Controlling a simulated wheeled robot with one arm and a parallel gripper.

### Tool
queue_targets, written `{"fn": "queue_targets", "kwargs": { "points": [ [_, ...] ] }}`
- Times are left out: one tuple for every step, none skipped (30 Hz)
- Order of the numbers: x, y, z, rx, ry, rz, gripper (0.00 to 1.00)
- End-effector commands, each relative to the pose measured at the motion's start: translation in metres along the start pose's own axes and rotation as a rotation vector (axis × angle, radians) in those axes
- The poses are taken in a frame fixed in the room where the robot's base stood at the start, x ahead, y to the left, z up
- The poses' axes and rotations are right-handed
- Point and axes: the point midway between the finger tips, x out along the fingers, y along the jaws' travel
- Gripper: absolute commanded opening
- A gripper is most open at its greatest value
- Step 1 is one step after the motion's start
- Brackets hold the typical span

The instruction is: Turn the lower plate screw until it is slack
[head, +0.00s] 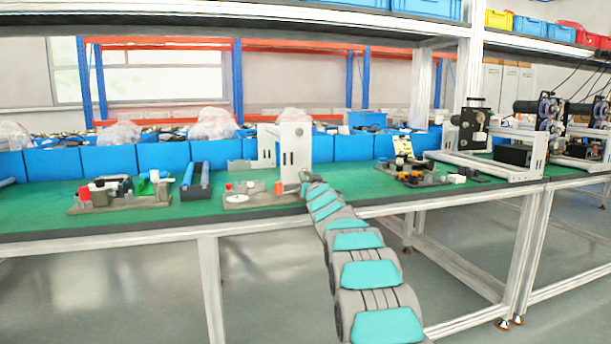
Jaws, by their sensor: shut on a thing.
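My arm reaches from the bottom of the head view up to the bench. My gripper (305,178) is small in the picture, at the right side of a grey fixture (250,200) with an upright white slotted plate (294,148). It is shut at the foot of this plate, on what seems to be the lower plate screw. The screw itself is too small and too covered by the gripper to make out. How far it is turned does not show.
The green bench top (345,180) has free room right of my gripper. Left stand a black tray (196,182) and a grey fixture with coloured parts (118,194). Right is another parts fixture (415,176) and a metal frame (500,162). Blue bins (109,159) line the back.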

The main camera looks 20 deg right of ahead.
Motion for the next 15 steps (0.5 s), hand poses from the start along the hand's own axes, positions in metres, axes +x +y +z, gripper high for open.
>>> {"fn": "queue_targets", "kwargs": {
  "points": [
    [-0.0002,0.0014,-0.0008,-0.038,0.001,-0.004,0.28],
    [-0.0001,0.0006,-0.001,-0.031,0.001,-0.004,0.32],
    [-0.0001,0.0007,-0.001,-0.028,0.001,-0.004,0.36],
    [-0.0001,0.0007,-0.0009,-0.028,0.001,-0.003,0.4],
    [-0.0001,0.0008,-0.0008,-0.027,0.001,-0.003,0.43],
    [-0.0001,0.0008,-0.0008,-0.026,0.001,-0.003,0.47],
    [-0.0001,0.0008,-0.0008,-0.026,0.001,-0.003,0.47],
    [-0.0001,0.0008,-0.0008,-0.026,0.001,-0.003,0.47],
    [-0.0001,0.0008,-0.0009,-0.025,0.001,-0.003,0.47],
    [0.0,0.0008,-0.0007,-0.025,0.001,-0.003,0.47],
    [0.0,0.0007,-0.0006,-0.025,0.001,-0.003,0.47],
    [-0.0001,0.0008,-0.0006,-0.025,0.001,-0.003,0.47],
    [-0.0001,0.0008,-0.0006,-0.024,0.001,-0.003,0.47],
    [-0.0003,0.0007,-0.0005,-0.024,0.001,-0.003,0.47],
    [-0.0009,0.0007,-0.0004,-0.024,0.001,-0.003,0.47]
  ]
}}
